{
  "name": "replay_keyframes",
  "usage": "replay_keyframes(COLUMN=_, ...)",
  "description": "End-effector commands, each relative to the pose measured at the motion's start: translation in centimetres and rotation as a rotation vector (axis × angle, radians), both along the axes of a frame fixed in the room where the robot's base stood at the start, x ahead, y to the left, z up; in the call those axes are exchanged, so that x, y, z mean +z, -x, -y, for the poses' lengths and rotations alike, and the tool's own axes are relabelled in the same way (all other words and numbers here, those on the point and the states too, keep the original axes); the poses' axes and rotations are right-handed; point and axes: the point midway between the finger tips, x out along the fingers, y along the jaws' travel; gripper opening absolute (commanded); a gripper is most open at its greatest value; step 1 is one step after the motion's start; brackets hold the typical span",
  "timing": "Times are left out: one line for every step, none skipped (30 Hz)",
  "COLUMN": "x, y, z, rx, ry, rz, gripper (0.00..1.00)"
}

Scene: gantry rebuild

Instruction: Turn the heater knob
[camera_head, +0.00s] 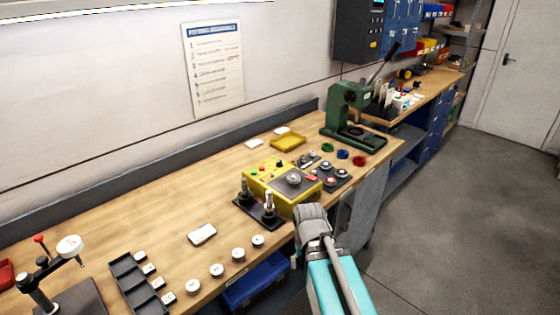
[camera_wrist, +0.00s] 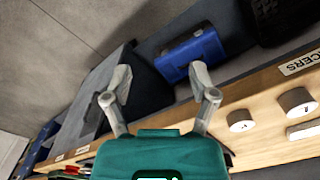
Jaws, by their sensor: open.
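A yellow control box (camera_head: 262,180) stands on the bench, near the front edge. A round grey knob (camera_head: 294,178) sits on the grey plate on its top. No label can be read, so I cannot tell for sure that it is the heater knob. My gripper (camera_wrist: 152,82) is open, its two fingers spread with nothing between them. In the head view my arm's wrist is in front of the box, by the bench's front edge, and the fingers cannot be made out. The knob and box are not in the wrist view.
A black stand with two upright posts (camera_head: 268,208) is left of the box. Small modules with buttons (camera_head: 329,180) and a green press (camera_head: 345,115) are to the right. White round pieces (camera_head: 238,254) line the front edge. A blue bin (camera_wrist: 188,52) is under the bench.

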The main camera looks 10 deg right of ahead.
Motion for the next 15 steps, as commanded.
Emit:
replay_keyframes(x=0.5, y=-0.8, z=0.0, rx=0.006, ry=-0.003, rz=0.004, gripper=0.76)
replay_keyframes(x=0.8, y=-1.2, z=0.0, rx=0.010, ry=-0.005, rz=0.008, gripper=0.76)
replay_keyframes(x=1.2, y=-2.0, z=0.0, rx=0.017, ry=-0.008, rz=0.013, gripper=0.76)
replay_keyframes(x=1.5, y=-2.6, z=0.0, rx=0.025, ry=-0.011, rz=0.017, gripper=0.76)
replay_keyframes(x=1.9, y=-3.3, z=0.0, rx=0.034, ry=-0.015, rz=0.022, gripper=0.76)
replay_keyframes(x=2.5, y=-4.4, z=-0.4, rx=0.041, ry=-0.019, rz=0.030, gripper=0.76)
replay_keyframes(x=2.9, y=-5.3, z=-0.5, rx=0.050, ry=-0.023, rz=0.038, gripper=0.76)
replay_keyframes(x=3.4, y=-6.3, z=-0.5, rx=0.061, ry=-0.027, rz=0.046, gripper=0.76)
replay_keyframes(x=4.2, y=-7.6, z=-0.5, rx=0.078, ry=-0.032, rz=0.056, gripper=0.76)
replay_keyframes(x=4.7, y=-8.7, z=-0.5, rx=0.091, ry=-0.037, rz=0.065, gripper=0.76)
replay_keyframes(x=5.3, y=-9.9, z=-0.5, rx=0.105, ry=-0.042, rz=0.076, gripper=0.76)
replay_keyframes(x=6.2, y=-11.5, z=-0.4, rx=0.126, ry=-0.048, rz=0.089, gripper=0.76)
replay_keyframes(x=6.8, y=-12.7, z=-0.4, rx=0.140, ry=-0.052, rz=0.099, gripper=0.76)
replay_keyframes(x=7.4, y=-14.0, z=-0.3, rx=0.156, ry=-0.057, rz=0.111, gripper=0.76)
replay_keyframes(x=8.3, y=-15.7, z=-0.3, rx=0.178, ry=-0.063, rz=0.126, gripper=0.76)
